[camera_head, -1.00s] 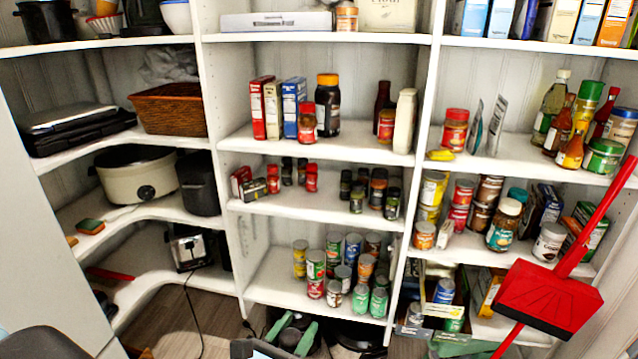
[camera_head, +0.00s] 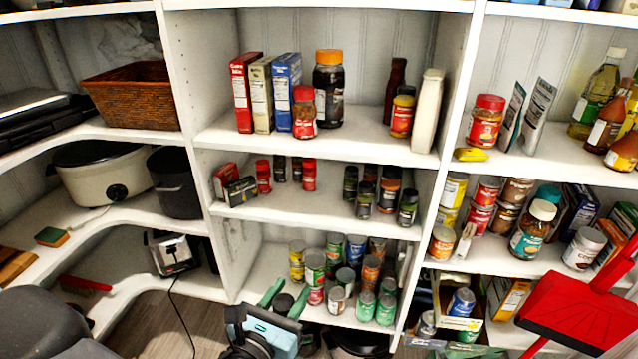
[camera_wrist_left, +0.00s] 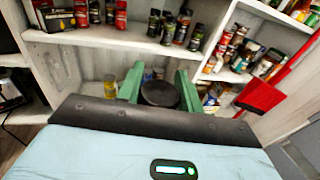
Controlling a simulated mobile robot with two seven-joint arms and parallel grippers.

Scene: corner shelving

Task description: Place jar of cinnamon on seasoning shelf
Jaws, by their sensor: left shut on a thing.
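My left gripper (camera_head: 284,299) has green fingers and is shut on a small jar with a dark round lid (camera_head: 284,303), seen from above. The jar also shows between the fingers in the left wrist view (camera_wrist_left: 160,94); its label is hidden, so I cannot read it as cinnamon. The gripper is in front of the lower can shelf, below the seasoning shelf (camera_head: 290,212). That middle shelf holds red-capped spice jars (camera_head: 309,174) on the left and dark-capped ones (camera_head: 364,196) on the right. My right gripper is not in view.
The seasoning shelf has bare room in its middle and along its front edge. Several cans (camera_head: 315,269) stand on the shelf below. White uprights bound the bay. A red dustpan (camera_head: 578,310) is at the lower right.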

